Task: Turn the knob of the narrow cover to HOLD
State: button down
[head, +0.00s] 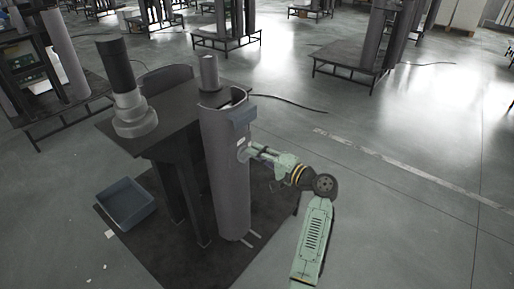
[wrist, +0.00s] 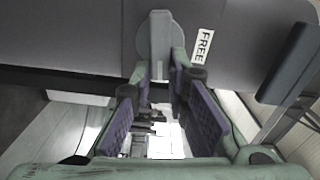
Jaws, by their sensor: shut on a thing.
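The narrow cover (head: 225,185) is a tall grey curved shell standing upright at the front right of the dark table; its grey surface (wrist: 70,40) also fills the upper wrist view. Its knob (wrist: 160,38) is a round grey disc with a raised bar, upright in the wrist view. A white label reading FREE (wrist: 203,46) is just right of the disc; no HOLD label is visible. My gripper (wrist: 161,74) is shut on the lower part of the bar, one finger on each side. In the head view my gripper (head: 250,151) reaches the cover's right side and hides most of the knob.
A dark box-like part (head: 243,114) juts from the cover's upper right, near my gripper. The dark table (head: 175,140) bears a stepped column (head: 134,110). A blue-grey bin (head: 125,203) is on the floor at left. Floor to the right is open.

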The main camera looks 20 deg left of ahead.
jog(key=shift+f+m+p, duration=0.1)
jog(key=shift+m+p, duration=0.4)
jog(key=shift+m, duration=0.3)
jog(key=shift+f, duration=0.1)
jog(key=c, duration=1.6)
grip_release()
jog(key=shift+o, duration=0.2)
jog(key=shift+d, duration=0.15)
jog(key=v, duration=1.1)
jog(key=shift+s+d, duration=0.15)
jog(key=shift+d, duration=0.25)
jog(key=shift+a, duration=0.1)
